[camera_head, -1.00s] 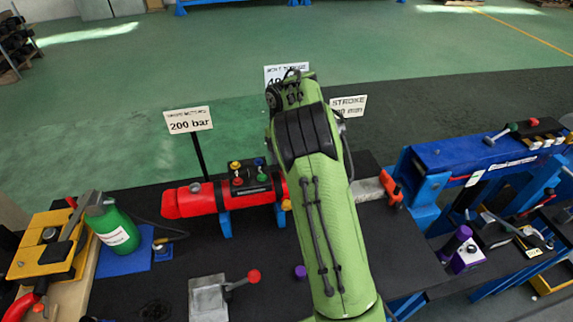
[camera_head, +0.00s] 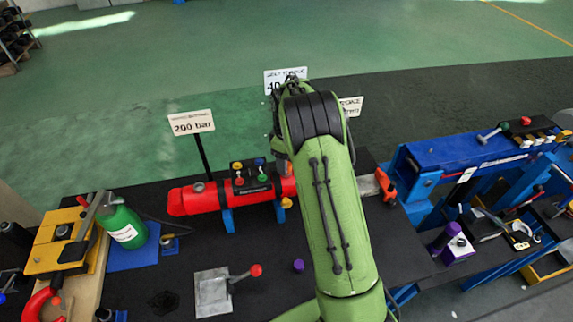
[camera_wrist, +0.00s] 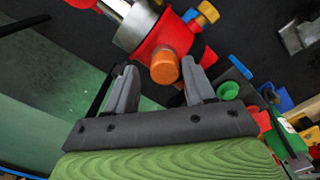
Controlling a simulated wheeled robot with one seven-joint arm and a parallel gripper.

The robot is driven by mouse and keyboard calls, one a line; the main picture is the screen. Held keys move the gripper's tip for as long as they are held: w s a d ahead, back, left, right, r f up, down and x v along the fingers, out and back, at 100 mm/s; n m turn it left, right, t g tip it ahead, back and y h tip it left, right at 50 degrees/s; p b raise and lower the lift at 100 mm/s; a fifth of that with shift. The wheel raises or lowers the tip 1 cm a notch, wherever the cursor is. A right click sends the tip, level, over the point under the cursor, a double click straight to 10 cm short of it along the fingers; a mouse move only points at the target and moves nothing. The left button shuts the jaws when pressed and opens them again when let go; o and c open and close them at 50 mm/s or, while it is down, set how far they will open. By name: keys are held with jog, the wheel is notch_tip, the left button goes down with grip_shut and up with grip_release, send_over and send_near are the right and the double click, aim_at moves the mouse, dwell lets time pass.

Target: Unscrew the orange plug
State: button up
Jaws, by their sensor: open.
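The orange plug (camera_wrist: 164,67) sits in the end of the red cylinder body (camera_wrist: 168,38) in the wrist view. My gripper (camera_wrist: 160,70) is open, with one finger on each side of the plug. A gap shows at each side; whether the fingertips reach around the plug in depth I cannot tell. In the head view the red cylinder (camera_head: 200,198) lies on blue supports on the black table, and my green arm hides its right end.
Coloured knobs (camera_head: 238,168) stand on the cylinder. A "200 bar" sign (camera_head: 191,122) stands behind it. A green bottle (camera_head: 122,226) stands at left, and a metal plate with a red-knobbed lever (camera_head: 213,290) lies in front. A blue frame (camera_head: 470,150) is at right.

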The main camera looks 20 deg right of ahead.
jog(key=m+p, duration=0.1)
jog(key=m, duration=0.3)
jog(key=shift+m, duration=0.4)
jog(key=m, duration=0.5)
jog(key=shift+s+d, duration=0.15)
jog(key=shift+s, duration=0.05)
jog(key=shift+a, duration=0.35)
grip_shut()
jog(key=shift+r, duration=0.1)
